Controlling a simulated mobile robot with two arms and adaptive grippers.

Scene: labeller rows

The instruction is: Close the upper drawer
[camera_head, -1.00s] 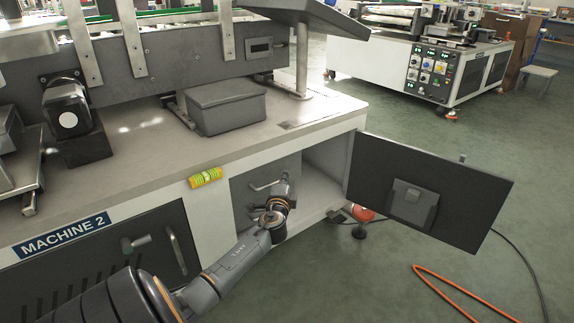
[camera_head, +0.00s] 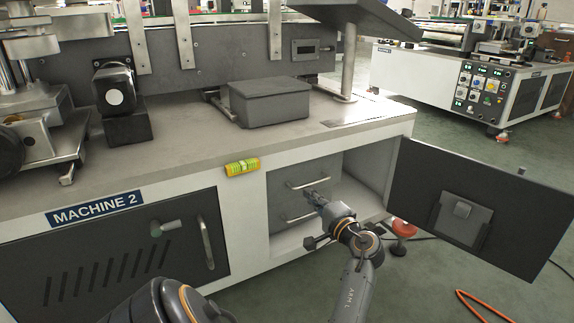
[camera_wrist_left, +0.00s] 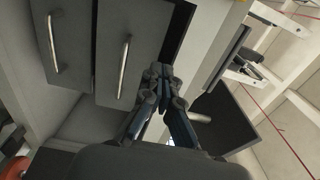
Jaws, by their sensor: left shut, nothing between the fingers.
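The upper drawer (camera_head: 290,174) is a grey front with a pale bar handle in the open bay of Machine 2. It also shows in the left wrist view (camera_wrist_left: 139,35), where a dark gap runs along its edge, so it seems to stand out a little. The lower drawer (camera_wrist_left: 70,25), with its own bar handle, lies beside it there. My left gripper (camera_head: 312,194) is in front of the drawers, between the two handles in the head view. In the wrist view its fingertips (camera_wrist_left: 158,74) are together and empty, by the upper drawer's edge. Contact is unclear. My right gripper is out of view.
The open cabinet door (camera_head: 480,200) stands out to the right of the bay. A closed door panel (camera_head: 120,245) is on the left. An orange hose (camera_head: 485,308) lies on the floor.

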